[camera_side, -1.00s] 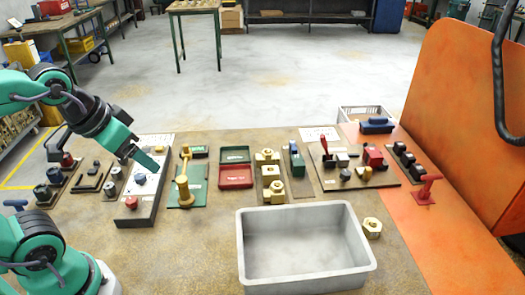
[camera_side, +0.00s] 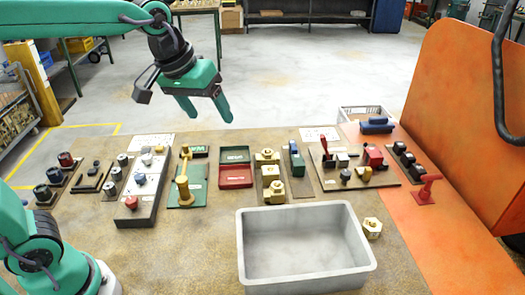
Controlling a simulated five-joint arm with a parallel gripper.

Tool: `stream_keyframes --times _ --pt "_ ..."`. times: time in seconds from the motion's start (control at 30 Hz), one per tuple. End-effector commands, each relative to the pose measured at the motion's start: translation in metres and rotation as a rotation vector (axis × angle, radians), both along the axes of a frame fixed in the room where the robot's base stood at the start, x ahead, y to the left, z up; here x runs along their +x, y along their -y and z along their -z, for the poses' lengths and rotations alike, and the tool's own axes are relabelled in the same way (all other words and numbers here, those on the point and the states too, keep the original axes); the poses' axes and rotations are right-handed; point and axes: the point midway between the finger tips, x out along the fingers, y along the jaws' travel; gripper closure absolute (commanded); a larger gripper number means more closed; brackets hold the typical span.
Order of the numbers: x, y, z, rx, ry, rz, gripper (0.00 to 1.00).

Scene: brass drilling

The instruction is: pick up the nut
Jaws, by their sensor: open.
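A brass hexagonal nut (camera_side: 372,228) lies on the bench, just right of the grey bin, near its right wall. Its hole shows as a dark spot. My gripper (camera_side: 208,110) is open and empty, high above the back of the bench, pointing down. It is far to the left of the nut and apart from everything. The grey bin (camera_side: 357,262) stands at the front of the bench and looks empty.
A row of fixtures crosses the bench: a button panel (camera_side: 143,190), a brass lever on a green plate (camera_side: 184,188), green and red trays (camera_side: 236,178), brass valve blocks (camera_side: 271,178) and a red-handled clamp board (camera_side: 356,165). An orange panel (camera_side: 470,120) rises at right.

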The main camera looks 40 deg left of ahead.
Motion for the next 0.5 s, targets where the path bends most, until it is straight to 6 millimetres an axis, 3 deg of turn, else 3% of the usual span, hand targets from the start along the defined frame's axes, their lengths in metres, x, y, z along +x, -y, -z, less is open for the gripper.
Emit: stream_keyframes --times 0.5 --pt "0.104 0.080 0.015 -0.085 -0.098 -0.159 0.28"
